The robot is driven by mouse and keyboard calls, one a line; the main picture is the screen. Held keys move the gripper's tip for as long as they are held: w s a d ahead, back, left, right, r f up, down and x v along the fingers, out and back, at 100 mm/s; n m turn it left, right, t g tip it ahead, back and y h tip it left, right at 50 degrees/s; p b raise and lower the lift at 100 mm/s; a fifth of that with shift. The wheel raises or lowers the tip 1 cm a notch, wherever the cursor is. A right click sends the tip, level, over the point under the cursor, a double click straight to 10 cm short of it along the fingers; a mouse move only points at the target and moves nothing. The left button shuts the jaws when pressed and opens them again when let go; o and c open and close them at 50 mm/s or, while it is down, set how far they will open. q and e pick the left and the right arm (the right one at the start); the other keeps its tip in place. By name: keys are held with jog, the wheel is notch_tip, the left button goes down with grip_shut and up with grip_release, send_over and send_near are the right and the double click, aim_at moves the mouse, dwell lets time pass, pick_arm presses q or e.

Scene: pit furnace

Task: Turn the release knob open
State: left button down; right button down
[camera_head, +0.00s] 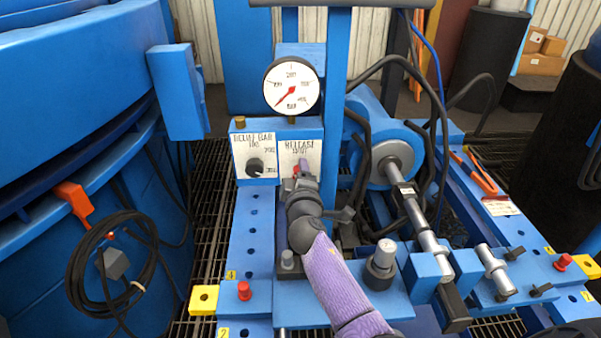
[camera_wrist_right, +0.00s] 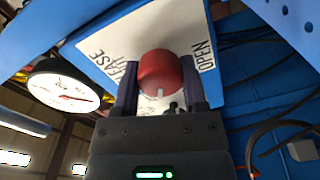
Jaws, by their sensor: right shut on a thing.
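The red release knob (camera_wrist_right: 160,72) sits on a white plate (camera_wrist_right: 115,42) lettered "RELEASE" and "OPEN" in the right wrist view. My right gripper (camera_wrist_right: 161,88) has one finger on each side of the knob and is shut on it. A pale mark shows on the knob's lower face. In the head view the right gripper (camera_head: 301,178) is at the release plate (camera_head: 290,150), and it hides most of the knob. My left gripper is not in view.
A round gauge (camera_head: 291,86) stands above the plates, its red needle pointing lower left. A plate with a black knob (camera_head: 255,167) is just left of the release plate. Black hoses (camera_head: 437,110) and a shaft (camera_head: 415,215) lie to the right. A coiled cable (camera_head: 112,262) hangs at left.

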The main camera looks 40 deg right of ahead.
jog(key=n, duration=0.2)
jog(key=shift+n, duration=0.4)
jog(key=n+p, duration=0.1)
jog(key=n, duration=0.2)
jog(key=shift+f+n, duration=0.1)
jog(key=shift+n, duration=0.9)
jog(key=shift+n+p, duration=0.3)
jog(key=shift+p, duration=0.05)
jog(key=shift+c, duration=1.2)
grip_release()
jog(key=shift+o, duration=0.5)
